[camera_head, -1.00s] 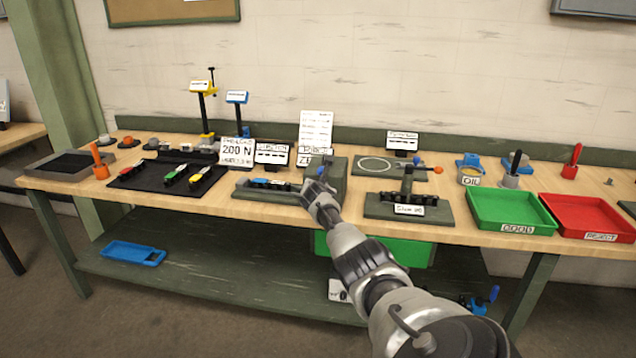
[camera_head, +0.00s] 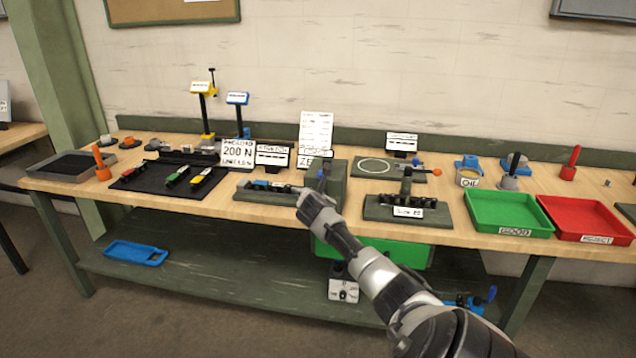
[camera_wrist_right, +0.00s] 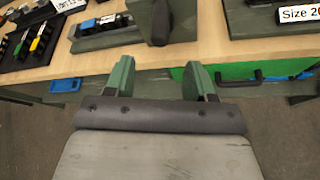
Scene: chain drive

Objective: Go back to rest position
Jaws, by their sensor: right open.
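My right arm comes in from the lower right in the head view, with its gripper (camera_head: 314,204) at the front edge of the workbench (camera_head: 240,210), near the green block of the chain fixture (camera_head: 270,198). In the right wrist view the right gripper (camera_wrist_right: 160,82) shows two green fingers spread well apart with nothing between them. The bench's front edge and the fixture's green base (camera_wrist_right: 105,38) lie beyond the fingers. My left gripper is in neither view.
A green GOOD tray (camera_head: 508,228) and a red REJECT tray (camera_head: 590,236) stand at the right. A black mat (camera_head: 150,183) with colour-marked tools lies at the left. A fixture with a size label (camera_head: 408,211) stands right of my gripper. A blue tray (camera_head: 135,253) is on the lower shelf.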

